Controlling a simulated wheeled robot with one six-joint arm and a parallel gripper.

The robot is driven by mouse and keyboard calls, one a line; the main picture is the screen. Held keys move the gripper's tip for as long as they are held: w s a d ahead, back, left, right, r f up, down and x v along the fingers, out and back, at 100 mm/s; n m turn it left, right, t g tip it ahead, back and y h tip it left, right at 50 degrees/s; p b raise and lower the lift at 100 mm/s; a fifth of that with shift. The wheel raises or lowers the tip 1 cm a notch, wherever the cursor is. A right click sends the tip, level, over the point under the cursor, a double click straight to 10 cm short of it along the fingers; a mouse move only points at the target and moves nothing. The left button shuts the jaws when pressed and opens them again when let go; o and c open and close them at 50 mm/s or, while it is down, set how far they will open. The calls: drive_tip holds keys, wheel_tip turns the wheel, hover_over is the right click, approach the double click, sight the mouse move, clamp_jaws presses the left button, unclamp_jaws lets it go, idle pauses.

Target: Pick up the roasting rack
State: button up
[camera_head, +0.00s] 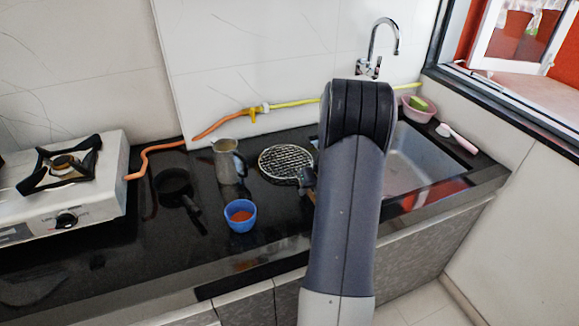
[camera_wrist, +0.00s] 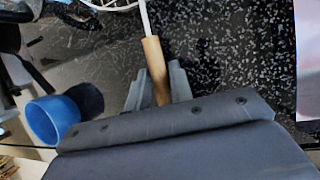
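The roasting rack is a round wire grid (camera_head: 286,162) that appears to lie on the black counter, left of my arm in the head view. In the wrist view, part of its wire edge (camera_wrist: 115,4) shows at the top. A metal rod runs from it to a wooden handle (camera_wrist: 154,62). My gripper (camera_wrist: 157,80) has one finger on each side of this handle, with little or no gap, and looks shut on it. In the head view my arm hides most of the gripper and the handle.
A blue bowl (camera_head: 240,216) stands close by, left of my gripper. A metal jug (camera_head: 228,162) and a dark pan (camera_head: 174,184) are farther left, before the gas stove (camera_head: 62,190). The sink (camera_head: 420,165) is right of my arm. An orange hose (camera_head: 205,130) runs along the wall.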

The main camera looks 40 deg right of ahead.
clamp_jaws()
